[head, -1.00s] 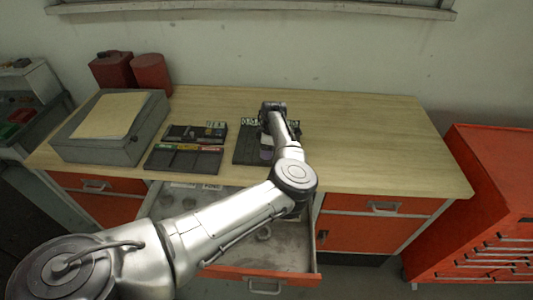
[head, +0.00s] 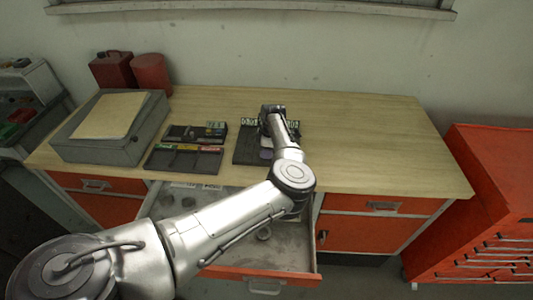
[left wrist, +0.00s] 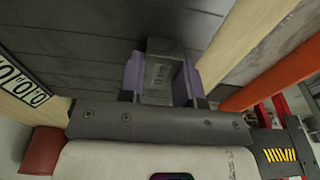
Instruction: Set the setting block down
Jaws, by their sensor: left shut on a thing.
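My left gripper (head: 267,143) is over a dark grey tray (head: 243,156) in the middle of the workbench. In the left wrist view its two purple fingers (left wrist: 163,77) are shut on a grey setting block (left wrist: 164,66). The block sits upright between the fingers, in front of the tray's dark grooved surface (left wrist: 85,28). Whether the block touches the tray is unclear. The arm hides the block and part of the tray in the head view. My right gripper is not in view.
Left of the tray are two dark racks with colored labels (head: 184,158) and a grey case (head: 110,149) with a folder. Red cans (head: 150,72) stand behind. An open drawer (head: 262,276) is below the arm. The benchtop to the right (head: 375,140) is clear.

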